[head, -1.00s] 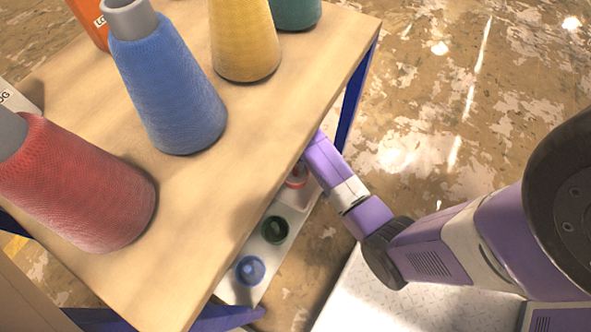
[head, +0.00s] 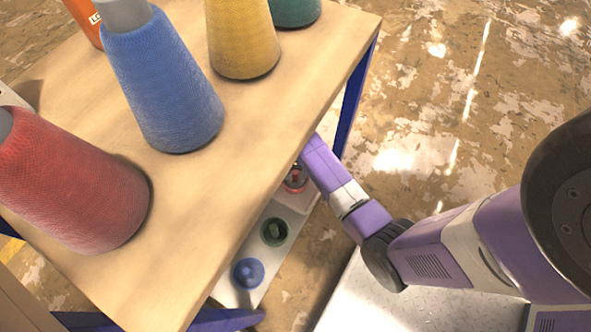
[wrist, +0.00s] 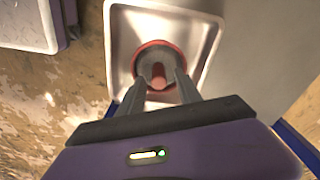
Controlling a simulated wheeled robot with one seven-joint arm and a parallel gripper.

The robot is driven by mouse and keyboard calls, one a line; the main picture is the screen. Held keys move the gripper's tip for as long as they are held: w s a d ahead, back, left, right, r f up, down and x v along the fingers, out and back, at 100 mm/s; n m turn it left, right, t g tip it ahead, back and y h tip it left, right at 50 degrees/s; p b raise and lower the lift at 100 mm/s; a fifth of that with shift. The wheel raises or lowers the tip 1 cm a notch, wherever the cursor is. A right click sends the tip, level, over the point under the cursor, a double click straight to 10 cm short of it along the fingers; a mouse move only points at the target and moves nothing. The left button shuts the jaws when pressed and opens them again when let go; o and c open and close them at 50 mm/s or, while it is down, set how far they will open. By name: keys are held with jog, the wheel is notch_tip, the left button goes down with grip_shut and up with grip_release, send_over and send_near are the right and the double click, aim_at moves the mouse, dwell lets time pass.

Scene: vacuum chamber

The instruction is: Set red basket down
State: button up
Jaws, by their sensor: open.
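The red basket (wrist: 136,57) is a small round thing with a red rim, a grey inside and a red upright piece in its middle. It sits in a pale square tray (wrist: 207,50) in the wrist view. In the head view the red basket (head: 295,183) shows small under the table edge, partly hidden. My gripper (wrist: 161,82) is open, its two fingers reaching over the near side of the basket, either side of the red piece. Whether they touch it, I cannot tell. In the head view its fingers are hidden below the tabletop.
A green round item (head: 274,231) and a blue one (head: 248,272) stand in line with the basket, below the wooden tabletop (head: 215,190). Red (head: 75,185), blue (head: 165,85) and yellow (head: 240,40) yarn cones stand on top. The table's edge is close above my arm.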

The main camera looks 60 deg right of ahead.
notch_tip(320, 180, up, 12)
jog(key=p, duration=0.4)
jog(key=s+a+n+t, duration=0.65)
jog(key=s+a, duration=0.25)
jog(key=a, duration=0.4)
jog(key=s+a+r+n+t, duration=0.2)
jog(key=s+r, duration=0.1)
jog(key=r, duration=0.4)
jog(key=s+a+r+n+t, duration=0.2)
jog(key=s+r+t, duration=0.1)
jog(key=r, duration=0.5)
jog(key=s+a+r+n+t+y, duration=0.1)
jog(key=s+r+n+t, duration=0.1)
jog(key=r, duration=0.6)
jog(key=shift+s+a+r+t, duration=0.2)
jog(key=shift+s+a+t, duration=0.3)
jog(key=shift+s, duration=0.7)
jog(key=shift+d+r+n+p, duration=0.1)
jog(key=shift+n+p, duration=0.15)
jog(key=shift+p, duration=0.05)
